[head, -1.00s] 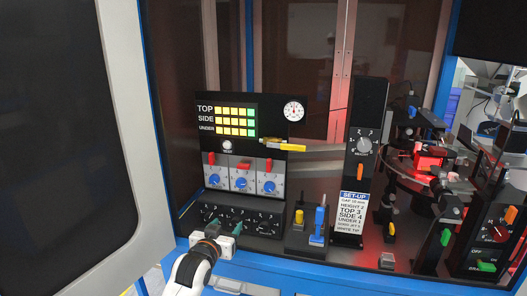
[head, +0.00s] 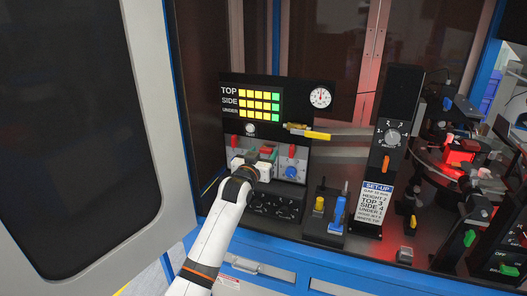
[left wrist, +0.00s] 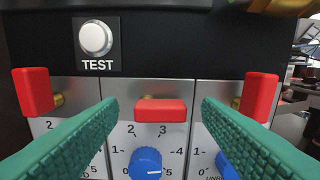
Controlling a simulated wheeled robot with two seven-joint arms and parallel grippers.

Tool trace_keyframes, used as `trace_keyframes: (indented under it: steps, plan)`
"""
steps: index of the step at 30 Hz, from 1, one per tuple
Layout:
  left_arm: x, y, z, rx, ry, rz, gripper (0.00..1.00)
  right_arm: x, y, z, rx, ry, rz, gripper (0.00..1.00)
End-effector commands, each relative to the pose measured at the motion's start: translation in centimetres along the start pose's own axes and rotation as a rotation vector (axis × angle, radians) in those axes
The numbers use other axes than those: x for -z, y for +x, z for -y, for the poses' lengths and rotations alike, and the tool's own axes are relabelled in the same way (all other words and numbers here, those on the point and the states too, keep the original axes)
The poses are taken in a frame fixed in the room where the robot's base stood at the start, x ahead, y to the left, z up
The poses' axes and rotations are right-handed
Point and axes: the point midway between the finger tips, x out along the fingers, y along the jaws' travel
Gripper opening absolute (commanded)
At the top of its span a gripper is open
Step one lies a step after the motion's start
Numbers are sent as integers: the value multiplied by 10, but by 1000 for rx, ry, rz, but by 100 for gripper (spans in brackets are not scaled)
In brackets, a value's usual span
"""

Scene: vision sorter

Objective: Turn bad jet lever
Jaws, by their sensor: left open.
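Three red levers sit on a pale panel above blue knobs. In the left wrist view the left lever (left wrist: 33,91) and right lever (left wrist: 259,96) stand upright, and the middle lever (left wrist: 160,110) lies level. The middle lever (head: 266,150) also shows in the head view. My left gripper (left wrist: 158,122) is open, its green fingers on either side of the middle lever, with gaps at both ends. In the head view my left gripper (head: 262,159) is at this panel and hides part of it. A yellow-handled lever (head: 317,135) sticks out above right. I cannot read which lever is the bad jet one.
A white TEST button (left wrist: 95,37) is above the levers. The blue middle knob (left wrist: 145,163) is just below. The open cabinet door (head: 155,180) is at left.

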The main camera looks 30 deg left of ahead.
Motion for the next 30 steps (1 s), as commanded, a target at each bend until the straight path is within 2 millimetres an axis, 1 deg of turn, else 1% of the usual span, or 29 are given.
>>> trace_keyframes:
  steps: [4, 12, 13, 14, 15, 21, 30]
  plan:
    - [0, 8, 0, 0, 1, -1, 59, -1, -2, 0, 0, 0, 1, 36]
    - [0, 9, 0, 0, 1, -1, 59, -1, -2, 0, 0, 0, 1, 36]
    - [0, 9, 0, 0, 1, -1, 57, -1, -2, 0, 0, 0, 1, 36]
    - [0, 9, 0, 0, 1, -1, 53, -1, -2, 0, 0, 0, 1, 36]
    - [0, 9, 0, 0, 1, -1, 46, -1, -2, 0, 0, 0, 1, 36]
    - [1, 9, 0, 0, 1, -1, 14, -1, -2, 0, 0, 0, 1, 36]
    - [0, 9, 0, 0, -40, -1, 14, 0, -4, 0, 0, -1, 1, 36]
